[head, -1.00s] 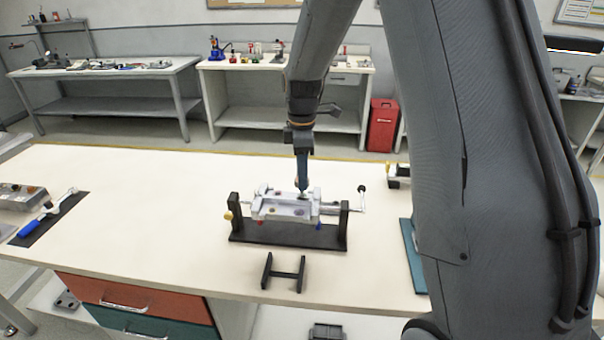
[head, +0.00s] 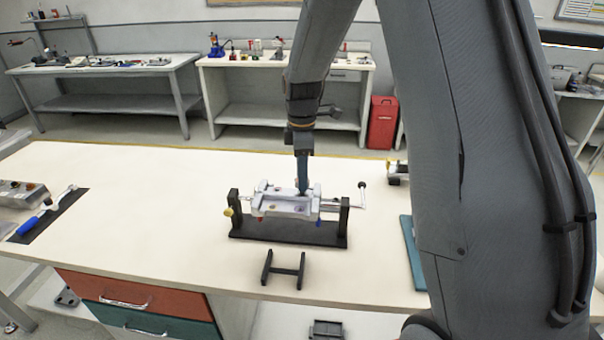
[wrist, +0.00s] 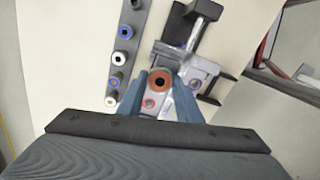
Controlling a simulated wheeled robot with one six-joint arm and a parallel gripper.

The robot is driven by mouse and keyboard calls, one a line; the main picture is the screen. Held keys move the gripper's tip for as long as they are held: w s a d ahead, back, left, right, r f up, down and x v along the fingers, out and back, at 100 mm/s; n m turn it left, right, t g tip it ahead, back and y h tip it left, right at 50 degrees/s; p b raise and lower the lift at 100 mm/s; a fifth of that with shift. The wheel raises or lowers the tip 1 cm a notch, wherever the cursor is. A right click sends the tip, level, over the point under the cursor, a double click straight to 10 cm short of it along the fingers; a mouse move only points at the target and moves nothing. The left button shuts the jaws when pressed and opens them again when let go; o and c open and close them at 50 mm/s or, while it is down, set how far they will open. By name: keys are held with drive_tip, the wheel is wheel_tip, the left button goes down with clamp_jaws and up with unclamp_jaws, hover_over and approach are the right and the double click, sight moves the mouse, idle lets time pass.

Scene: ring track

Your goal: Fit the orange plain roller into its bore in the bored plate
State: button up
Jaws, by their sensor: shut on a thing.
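The bored plate (head: 279,207) is a pale grey block held between black uprights on a dark base. It also shows in the wrist view (wrist: 177,65), with a blue-ringed bore (wrist: 194,85) and a red-ringed bore (wrist: 149,103). My gripper (head: 302,191) points straight down at the right part of the plate. In the wrist view its blue-grey fingers (wrist: 167,88) are shut on the orange roller (wrist: 159,73), seen end-on as an orange ring with a dark centre. The roller is over or at the plate; I cannot tell how deep it sits, as the fingers hide its lower part.
A crank handle (head: 362,186) sticks out right of the fixture. A black H-shaped stand (head: 284,270) lies in front. A dark strip with several ringed pieces (wrist: 122,35) shows beside the plate in the wrist view. A blue-handled tool (head: 29,227) lies far left. The table between is clear.

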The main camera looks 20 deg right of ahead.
drive_tip(key=shift+f, duration=0.5)
drive_tip(key=o, duration=1.2)
drive_tip(key=shift+r, duration=0.1)
wheel_tip(320, 180, up, 8)
drive_tip(key=shift+f+b, duration=0.15)
drive_tip(key=shift+b, duration=1)
drive_tip(key=shift+s, duration=0.1)
drive_tip(key=s+f+m, duration=0.2)
drive_tip(key=s+m, duration=0.3)
drive_tip(key=s, duration=0.2)
drive_tip(key=s+f+m+t, duration=0.1)
drive_tip(key=s+f+m, duration=0.1)
drive_tip(key=s+m, duration=0.3)
drive_tip(key=s+f+m, duration=0.3)
drive_tip(key=s+m, duration=0.2)
drive_tip(key=s, duration=0.4)
drive_tip(key=shift+s+d+m, duration=0.1)
drive_tip(key=shift+s+m, duration=0.3)
